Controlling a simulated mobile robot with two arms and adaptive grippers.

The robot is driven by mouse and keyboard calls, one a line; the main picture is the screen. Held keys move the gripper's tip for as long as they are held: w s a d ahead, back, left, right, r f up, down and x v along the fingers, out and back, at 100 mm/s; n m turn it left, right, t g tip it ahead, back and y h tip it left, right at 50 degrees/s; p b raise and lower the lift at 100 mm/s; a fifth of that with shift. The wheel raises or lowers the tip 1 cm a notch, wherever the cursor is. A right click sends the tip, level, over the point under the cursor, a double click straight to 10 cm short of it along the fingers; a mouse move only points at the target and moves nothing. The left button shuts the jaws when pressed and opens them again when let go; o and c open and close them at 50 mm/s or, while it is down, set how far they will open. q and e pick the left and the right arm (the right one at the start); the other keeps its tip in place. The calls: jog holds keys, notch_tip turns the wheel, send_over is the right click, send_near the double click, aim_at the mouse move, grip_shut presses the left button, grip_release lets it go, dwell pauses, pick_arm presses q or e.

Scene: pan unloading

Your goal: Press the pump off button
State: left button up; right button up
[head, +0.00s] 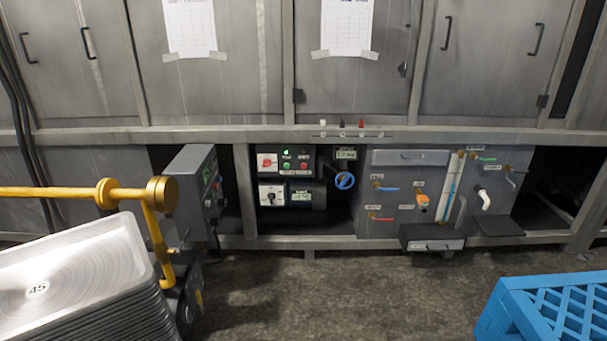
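A dark control panel (297,148) sits in the low recess at the middle of the head view. It carries a green button (286,165) and, just right of it, a red button (304,165), each under a small label too small to read. A lit green lamp (286,152) shows above the green button. Which button is pump off cannot be read. Another grey box (190,190) to the left has small controls on its right side, seen at a steep angle. Neither of my grippers is in view.
A stack of metal pans (80,275) and a yellow bar (70,193) fill the lower left. A blue crate (500,305) stands lower right. A blue handwheel (344,181) and a grey panel with hoses (405,160) sit right of the controls. The floor between is clear.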

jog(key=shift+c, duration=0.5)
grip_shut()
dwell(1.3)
